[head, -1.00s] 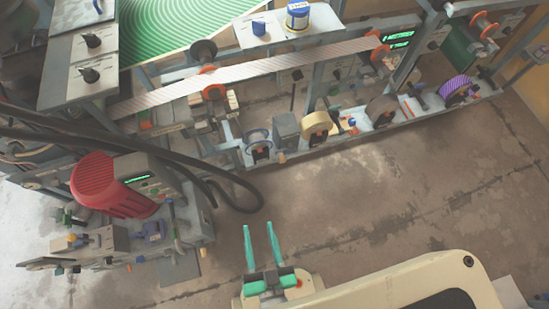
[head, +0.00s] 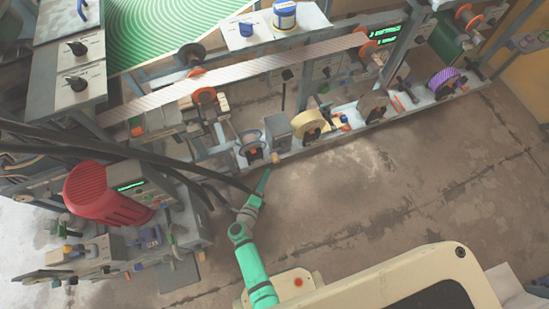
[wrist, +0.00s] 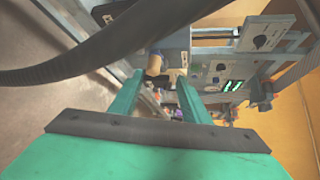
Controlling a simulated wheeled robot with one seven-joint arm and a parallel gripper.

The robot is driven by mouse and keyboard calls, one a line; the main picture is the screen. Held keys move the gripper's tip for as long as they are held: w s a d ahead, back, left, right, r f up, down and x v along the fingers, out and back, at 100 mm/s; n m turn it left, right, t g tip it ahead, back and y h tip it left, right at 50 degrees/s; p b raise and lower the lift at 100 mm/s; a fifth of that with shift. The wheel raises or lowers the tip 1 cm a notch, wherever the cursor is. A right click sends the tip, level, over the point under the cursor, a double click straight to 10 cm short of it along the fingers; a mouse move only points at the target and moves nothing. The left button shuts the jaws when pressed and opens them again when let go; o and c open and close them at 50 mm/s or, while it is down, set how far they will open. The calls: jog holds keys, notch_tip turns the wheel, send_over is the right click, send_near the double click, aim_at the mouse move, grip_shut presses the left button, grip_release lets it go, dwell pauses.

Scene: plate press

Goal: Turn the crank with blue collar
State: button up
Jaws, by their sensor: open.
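A crank with a blue ring-shaped collar (head: 249,140) sits low on the front rail of the press, left of a grey box. A tan knob (head: 277,158) sticks out just right of it, apparently its handle. My gripper (head: 266,181) is open and empty, reaching toward the knob from the front. Its fingers overlap in the head view. In the wrist view, my gripper (wrist: 155,84) shows both green fingers apart, with the tan knob (wrist: 154,65) beyond and roughly between the tips. I cannot tell whether they touch it. The blue collar is not clear in the wrist view.
Thick black hoses (head: 150,163) hang left of my gripper; one crosses close in the wrist view (wrist: 85,60). A red motor (head: 105,194) stands at left. The grey box (head: 278,131) and a tan roll (head: 308,124) are right of the crank. The floor (head: 370,210) is clear.

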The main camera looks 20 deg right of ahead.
aim_at(274, 158)
jog(key=shift+m+g, duration=0.6)
jog(key=shift+m, duration=0.2)
jog(key=x, duration=1.3)
jog(key=shift+f, duration=0.3)
grip_shut()
